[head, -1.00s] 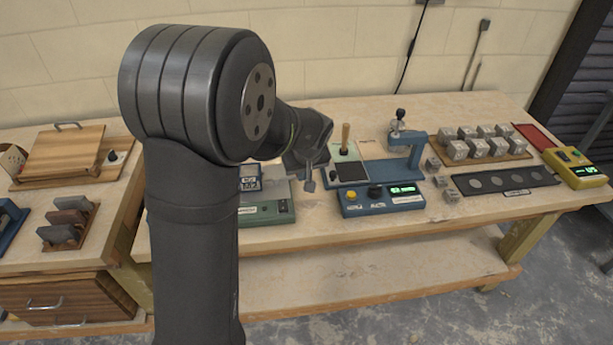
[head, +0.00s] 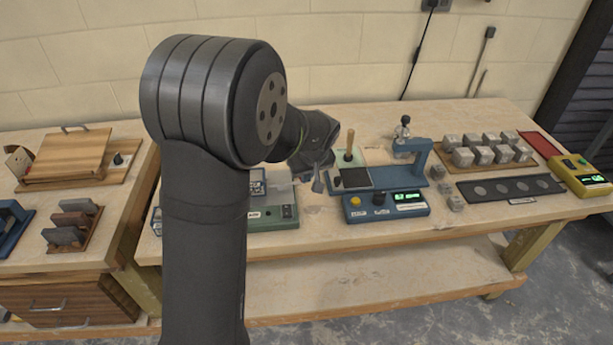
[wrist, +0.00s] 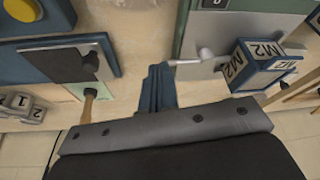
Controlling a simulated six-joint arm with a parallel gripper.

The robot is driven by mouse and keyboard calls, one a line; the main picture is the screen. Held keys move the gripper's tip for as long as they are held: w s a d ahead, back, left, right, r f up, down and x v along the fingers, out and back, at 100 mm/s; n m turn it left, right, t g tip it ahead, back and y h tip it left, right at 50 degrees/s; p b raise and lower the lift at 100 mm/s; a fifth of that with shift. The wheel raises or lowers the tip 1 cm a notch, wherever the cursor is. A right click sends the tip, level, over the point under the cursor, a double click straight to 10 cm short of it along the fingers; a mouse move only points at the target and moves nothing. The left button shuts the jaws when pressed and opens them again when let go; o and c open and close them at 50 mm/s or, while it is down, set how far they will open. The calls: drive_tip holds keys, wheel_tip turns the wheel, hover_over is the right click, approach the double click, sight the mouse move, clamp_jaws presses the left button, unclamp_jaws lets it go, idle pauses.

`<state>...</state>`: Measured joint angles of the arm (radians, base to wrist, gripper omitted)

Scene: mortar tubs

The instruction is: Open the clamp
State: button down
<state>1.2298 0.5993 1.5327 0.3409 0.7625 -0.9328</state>
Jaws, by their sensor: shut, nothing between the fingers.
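A silver lever with a rounded end (wrist: 205,54) lies against the pale-fronted green device in the wrist view. It looks like the clamp's handle, but I cannot tell for sure; the head view does not show it clearly. My gripper (wrist: 158,86) is shut and empty, its fingertips close to the lever's thin left end; I cannot tell whether they touch. In the head view my gripper (head: 318,184) hangs above the bench between the green device (head: 273,217) and the blue device (head: 386,206). My arm hides part of the green device.
An M2 cube (wrist: 258,64) sits right of the lever. A wooden-handled tool (head: 348,146) stands on a pale green plate left of the blue stand (head: 422,158). Grey cubes (head: 487,152) fill a board farther right. The bench front edge (head: 380,242) is mostly clear.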

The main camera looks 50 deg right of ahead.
drive_tip(key=w+d+n+y, duration=0.4)
drive_tip(key=w+n, duration=0.3)
drive_tip(key=n, duration=0.5)
drive_tip(key=shift+w+d, duration=0.25)
drive_tip(key=shift+d, duration=0.1)
idle(0.6)
drive_tip(key=s+d+r, duration=0.4)
drive_tip(key=s+r, duration=0.2)
drive_tip(key=r, duration=0.3)
drive_tip(key=shift+d+r, duration=0.2)
drive_tip(key=shift+r, duration=0.1)
idle(0.6)
